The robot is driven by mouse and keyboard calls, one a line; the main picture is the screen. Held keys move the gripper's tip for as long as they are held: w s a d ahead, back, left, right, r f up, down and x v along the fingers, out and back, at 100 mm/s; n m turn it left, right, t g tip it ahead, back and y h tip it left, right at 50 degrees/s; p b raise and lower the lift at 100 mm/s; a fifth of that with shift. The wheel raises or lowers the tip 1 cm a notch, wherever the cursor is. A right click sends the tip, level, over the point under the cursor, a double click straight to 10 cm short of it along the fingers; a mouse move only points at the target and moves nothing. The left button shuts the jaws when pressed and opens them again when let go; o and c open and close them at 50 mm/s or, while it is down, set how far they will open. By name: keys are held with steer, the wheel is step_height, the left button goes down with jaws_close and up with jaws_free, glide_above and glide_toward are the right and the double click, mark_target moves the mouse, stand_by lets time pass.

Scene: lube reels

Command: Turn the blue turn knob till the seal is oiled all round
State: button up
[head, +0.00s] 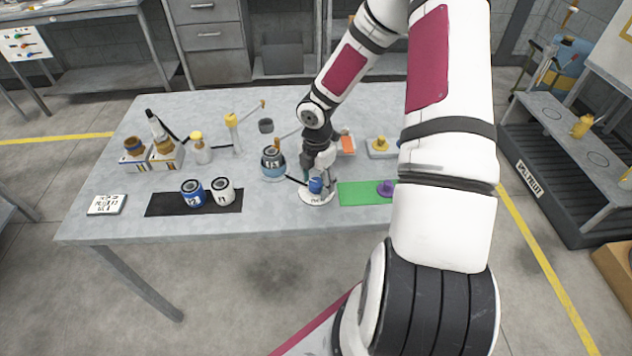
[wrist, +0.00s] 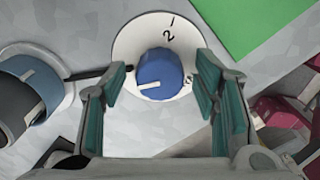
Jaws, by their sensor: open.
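The blue turn knob (wrist: 160,74) stands on a round white dial plate (wrist: 132,42) with dark markings, one of them a "2". A white pointer line on the knob's top points to the left in the wrist view. In the head view the knob (head: 315,185) is under my arm's end. My gripper (wrist: 163,85) is open, with its green-padded fingers on the left and right of the knob and a gap on each side. In the head view my gripper (head: 318,165) is partly hidden by its own wrist. I cannot make out the seal.
A blue-banded pot (head: 273,168) stands left of the dial, joined by a dark line. A green mat (head: 355,194) with a purple knob (head: 386,188) lies to the right. Two cans, blue (head: 192,193) and white (head: 223,191), stand on a black mat. The table's front edge is clear.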

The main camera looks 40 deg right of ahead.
steer(key=shift+f, duration=0.15)
steer(key=c, duration=1.2)
steer(key=shift+o, duration=0.2)
